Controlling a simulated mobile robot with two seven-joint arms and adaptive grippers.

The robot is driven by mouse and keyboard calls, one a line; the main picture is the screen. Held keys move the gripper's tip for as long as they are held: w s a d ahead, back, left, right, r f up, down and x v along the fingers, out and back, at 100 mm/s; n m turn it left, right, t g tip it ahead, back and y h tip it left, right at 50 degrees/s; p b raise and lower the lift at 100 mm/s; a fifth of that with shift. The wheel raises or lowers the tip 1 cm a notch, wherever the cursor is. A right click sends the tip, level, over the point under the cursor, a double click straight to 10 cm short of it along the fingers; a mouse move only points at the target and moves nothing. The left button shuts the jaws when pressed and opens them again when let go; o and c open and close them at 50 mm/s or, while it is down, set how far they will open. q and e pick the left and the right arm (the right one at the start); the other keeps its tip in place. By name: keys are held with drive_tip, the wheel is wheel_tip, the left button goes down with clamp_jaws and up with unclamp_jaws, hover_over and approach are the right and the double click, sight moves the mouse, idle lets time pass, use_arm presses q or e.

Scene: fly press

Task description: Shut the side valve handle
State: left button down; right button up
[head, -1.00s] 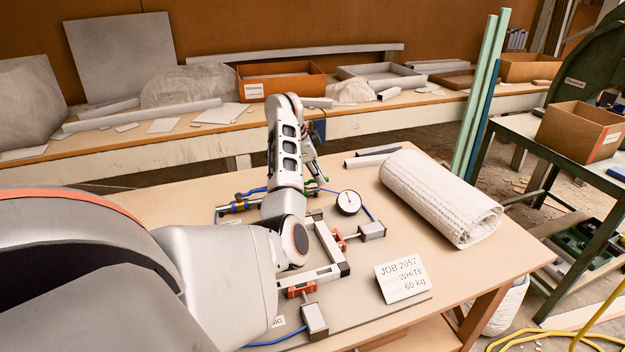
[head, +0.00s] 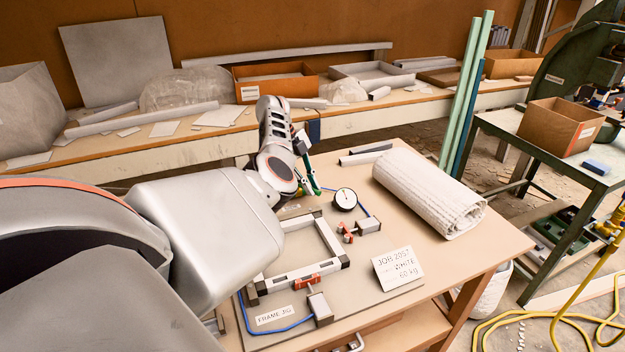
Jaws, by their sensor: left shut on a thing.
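My left gripper (head: 311,181) is at the back of the frame jig, just left of the round white gauge (head: 345,199). Its fingers point down and show partly behind my arm, with green parts at them. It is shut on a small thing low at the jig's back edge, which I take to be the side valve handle. The handle is mostly hidden by the fingers and my arm, so its angle cannot be told. My right gripper is not in view.
The frame jig (head: 385,300) holds a pale rectangular frame (head: 333,240) with red-tipped clamps. A job card (head: 397,268) stands at its front right. A rolled white blanket (head: 430,190) lies to the right. Blue hose (head: 262,330) runs along the jig's front left.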

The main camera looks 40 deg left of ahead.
use_arm(q)
drive_tip(key=s+m, duration=0.1)
drive_tip(key=m+g, duration=0.1)
drive_tip(key=m, duration=0.1)
drive_tip(key=shift+s+a, duration=0.3)
drive_tip(key=shift+s, duration=0.05)
drive_tip(key=shift+s+a+m+g+b, duration=0.15)
drive_tip(key=shift+s+m+g+b, duration=0.4)
drive_tip(key=shift+m, duration=0.35)
drive_tip(key=shift+a+m, duration=0.1)
drive_tip(key=shift+m, duration=0.2)
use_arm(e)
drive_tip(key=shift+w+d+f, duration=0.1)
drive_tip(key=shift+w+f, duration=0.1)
use_arm(q)
drive_tip(key=c, duration=2.1)
unclamp_jaws()
drive_tip(key=shift+r, duration=0.1)
wheel_tip(320, 180, up, 10)
drive_tip(key=shift+f, duration=0.1)
